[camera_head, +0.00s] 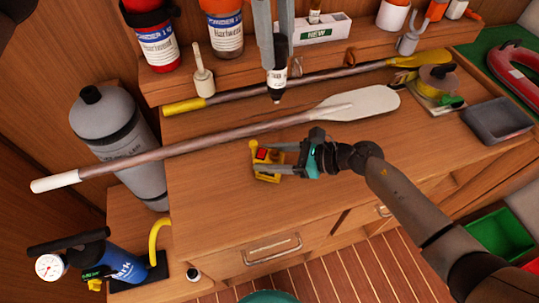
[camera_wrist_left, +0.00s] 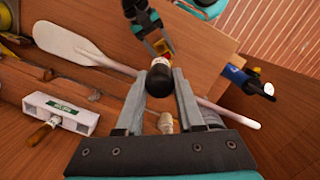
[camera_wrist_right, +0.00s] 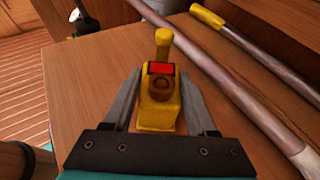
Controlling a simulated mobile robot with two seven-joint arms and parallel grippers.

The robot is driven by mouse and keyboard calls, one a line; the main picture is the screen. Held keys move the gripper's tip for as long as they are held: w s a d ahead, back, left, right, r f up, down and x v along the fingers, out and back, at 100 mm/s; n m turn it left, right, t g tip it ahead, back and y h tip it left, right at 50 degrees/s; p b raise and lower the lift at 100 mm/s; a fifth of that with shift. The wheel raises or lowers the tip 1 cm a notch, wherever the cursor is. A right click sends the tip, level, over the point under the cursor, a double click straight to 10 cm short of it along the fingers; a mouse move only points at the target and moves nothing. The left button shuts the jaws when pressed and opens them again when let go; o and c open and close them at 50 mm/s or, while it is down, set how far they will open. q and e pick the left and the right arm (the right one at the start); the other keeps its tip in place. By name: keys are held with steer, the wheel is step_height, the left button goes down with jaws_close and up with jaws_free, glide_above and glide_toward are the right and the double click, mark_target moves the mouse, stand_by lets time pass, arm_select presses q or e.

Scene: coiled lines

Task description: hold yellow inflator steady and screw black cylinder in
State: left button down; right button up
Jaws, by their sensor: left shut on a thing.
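The yellow inflator (camera_head: 266,176), with a red panel on top, is at the middle of the bench top. In the right wrist view the inflator (camera_wrist_right: 158,113) sits between both fingers, which lie close against its sides. The left wrist view shows the cylinder's dark rounded end (camera_wrist_left: 159,81) between the fingers.
A white-bladed paddle (camera_head: 240,130) lies across the bench behind the inflator, and a yellow-ended paddle (camera_head: 300,80) lies farther back. Bottles (camera_head: 152,38) stand on the rear shelf. A grey tray (camera_head: 497,122) is at the right. The front of the bench top is clear.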

mark_target(276, 92)
jaws_close()
arm_select(q)
steer(key=shift+n, duration=0.6)
step_height(276, 92, down, 9)
steer(key=shift+r, duration=0.1)
step_height(276, 92, down, 6)
